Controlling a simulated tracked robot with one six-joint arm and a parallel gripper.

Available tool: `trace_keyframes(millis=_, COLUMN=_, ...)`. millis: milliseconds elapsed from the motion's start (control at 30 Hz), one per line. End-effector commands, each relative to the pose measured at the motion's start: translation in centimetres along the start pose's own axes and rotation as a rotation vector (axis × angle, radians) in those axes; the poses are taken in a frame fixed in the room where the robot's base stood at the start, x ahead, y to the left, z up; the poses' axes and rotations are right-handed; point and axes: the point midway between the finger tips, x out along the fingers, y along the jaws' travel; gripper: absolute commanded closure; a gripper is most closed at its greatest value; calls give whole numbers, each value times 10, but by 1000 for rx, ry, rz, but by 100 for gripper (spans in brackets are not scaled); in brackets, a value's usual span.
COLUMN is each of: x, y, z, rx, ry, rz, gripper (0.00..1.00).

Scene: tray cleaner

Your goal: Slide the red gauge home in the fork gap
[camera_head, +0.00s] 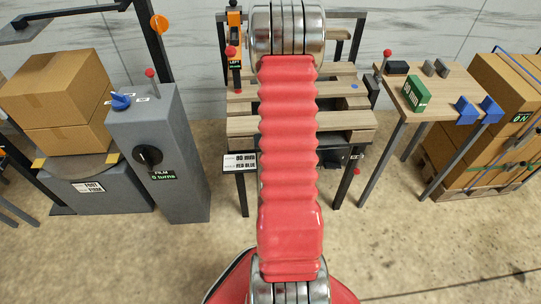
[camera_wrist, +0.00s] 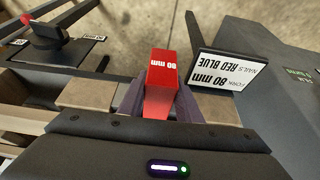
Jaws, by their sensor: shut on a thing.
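The red gauge (camera_wrist: 162,70) is a small block marked 80 mm. In the wrist view it sits between the two dark fingers of my gripper (camera_wrist: 160,92), which is shut on it. Its far end sticks out past the fingertips. Pale wooden pieces (camera_wrist: 90,95) lie to the left and right of the fingers, with a space between them where the gauge is. I cannot tell how deep the gauge sits in that space. In the head view my arm hides the gripper and gauge. The wooden pallet (camera_head: 240,125) stands behind my arm.
A sign (camera_wrist: 227,72) reading fork 80 mm stands right of the gauge. It shows below the pallet in the head view (camera_head: 240,162). A grey post (camera_head: 165,150) with knobs and boxes (camera_head: 60,90) stand left. A table (camera_head: 450,95) with a green block (camera_head: 416,93) stands right.

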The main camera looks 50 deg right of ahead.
Motion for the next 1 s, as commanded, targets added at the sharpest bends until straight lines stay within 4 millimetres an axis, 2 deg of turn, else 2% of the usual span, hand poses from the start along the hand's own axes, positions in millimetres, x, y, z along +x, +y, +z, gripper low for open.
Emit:
trace_keyframes(millis=767, x=3, y=0, z=-9, rx=14, ry=1, rz=2, gripper=100)
trace_keyframes(millis=800, x=3, y=0, z=-9, rx=14, ry=1, rz=2, gripper=68)
trace_keyframes(millis=1000, x=3, y=0, z=-8, rx=14, ry=0, rz=2, gripper=53)
